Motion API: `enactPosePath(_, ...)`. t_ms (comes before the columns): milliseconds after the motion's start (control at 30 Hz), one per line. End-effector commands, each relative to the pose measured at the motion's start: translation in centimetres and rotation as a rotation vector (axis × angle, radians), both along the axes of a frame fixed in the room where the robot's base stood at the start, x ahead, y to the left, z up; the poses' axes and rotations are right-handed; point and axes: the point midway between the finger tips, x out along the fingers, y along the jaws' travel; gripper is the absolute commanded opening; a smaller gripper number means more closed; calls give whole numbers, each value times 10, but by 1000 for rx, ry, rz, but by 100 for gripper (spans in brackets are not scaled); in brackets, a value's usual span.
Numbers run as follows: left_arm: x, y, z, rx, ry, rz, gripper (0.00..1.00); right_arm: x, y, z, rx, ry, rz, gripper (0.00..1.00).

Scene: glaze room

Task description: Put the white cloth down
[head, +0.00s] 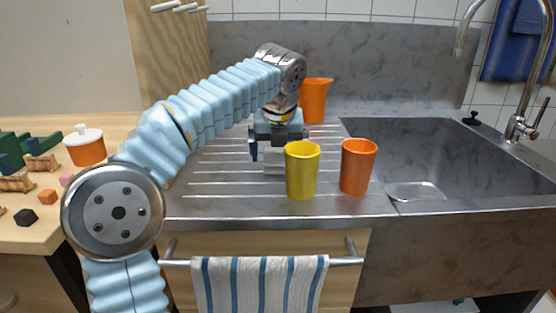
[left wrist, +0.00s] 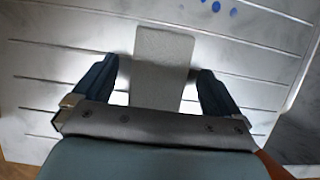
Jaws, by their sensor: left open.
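The white cloth (left wrist: 163,60) shows in the left wrist view as a pale grey-white folded strip lying on the ribbed drainboard. It lies between the two fingers of my left gripper (left wrist: 153,82), with a gap on each side. In the head view the cloth (head: 273,162) is a small pale patch under my left gripper (head: 276,148), partly hidden behind the yellow cup (head: 302,172). The left gripper is open and points down at the drainboard. My right gripper is in neither view.
An orange cup (head: 358,168) stands right of the yellow one, near the sink (head: 440,150). An orange jug (head: 316,98) stands behind my left gripper. A striped towel (head: 258,285) hangs on the front rail. The drainboard's left part (head: 215,190) is clear.

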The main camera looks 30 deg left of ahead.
Motion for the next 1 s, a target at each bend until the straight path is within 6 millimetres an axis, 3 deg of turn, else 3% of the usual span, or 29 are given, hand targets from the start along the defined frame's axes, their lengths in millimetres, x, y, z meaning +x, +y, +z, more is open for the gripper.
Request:
enactPosePath(567,0,0,-4,0,0,0,99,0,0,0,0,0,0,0)
enactPosePath(1000,0,0,-4,0,0,0,35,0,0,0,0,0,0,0)
